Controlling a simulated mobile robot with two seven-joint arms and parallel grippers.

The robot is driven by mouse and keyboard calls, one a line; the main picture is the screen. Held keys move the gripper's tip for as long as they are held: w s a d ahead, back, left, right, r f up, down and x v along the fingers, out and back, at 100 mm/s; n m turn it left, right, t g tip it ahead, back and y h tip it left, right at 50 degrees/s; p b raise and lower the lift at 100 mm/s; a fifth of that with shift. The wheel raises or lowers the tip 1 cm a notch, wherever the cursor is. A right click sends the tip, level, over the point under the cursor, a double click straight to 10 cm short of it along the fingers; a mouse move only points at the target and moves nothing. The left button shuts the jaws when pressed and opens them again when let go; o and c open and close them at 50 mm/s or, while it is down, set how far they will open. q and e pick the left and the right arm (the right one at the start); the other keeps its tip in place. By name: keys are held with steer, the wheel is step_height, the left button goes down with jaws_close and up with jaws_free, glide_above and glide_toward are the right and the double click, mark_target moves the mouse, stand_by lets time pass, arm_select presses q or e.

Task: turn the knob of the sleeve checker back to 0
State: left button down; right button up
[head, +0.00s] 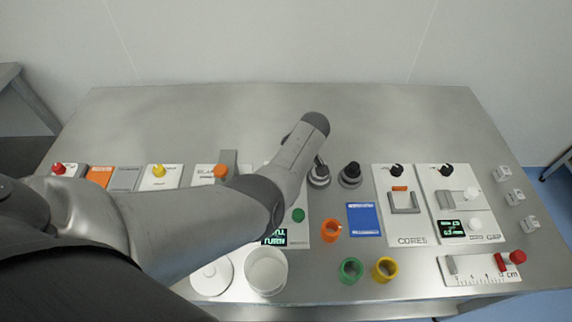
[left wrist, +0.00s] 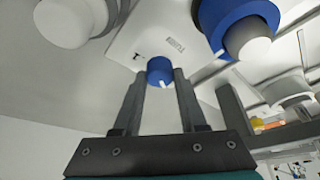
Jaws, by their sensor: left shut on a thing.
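In the left wrist view a small blue knob (left wrist: 160,68) with a white mark sits on a white plate (left wrist: 150,36) with dark lettering too small to read. My left gripper (left wrist: 160,80) is shut on this knob, one finger on each side of it. In the head view my left arm covers the knob and the gripper. A panel with a dark display (head: 273,237) and green lettering shows partly below the arm. I cannot read a dial value. My right gripper is in neither view.
Orange (head: 331,230), green (head: 351,270) and yellow (head: 386,268) rings lie to the right. The table's back is clear.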

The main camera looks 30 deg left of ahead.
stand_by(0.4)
arm_select(q)
steer(key=shift+c, duration=2.3)
jaws_free()
steer(key=shift+r, duration=0.1)
steer(key=p+v, duration=1.4)
steer(key=v, duration=0.1)
steer(key=shift+p, duration=0.35)
steer(key=shift+s, duration=0.1)
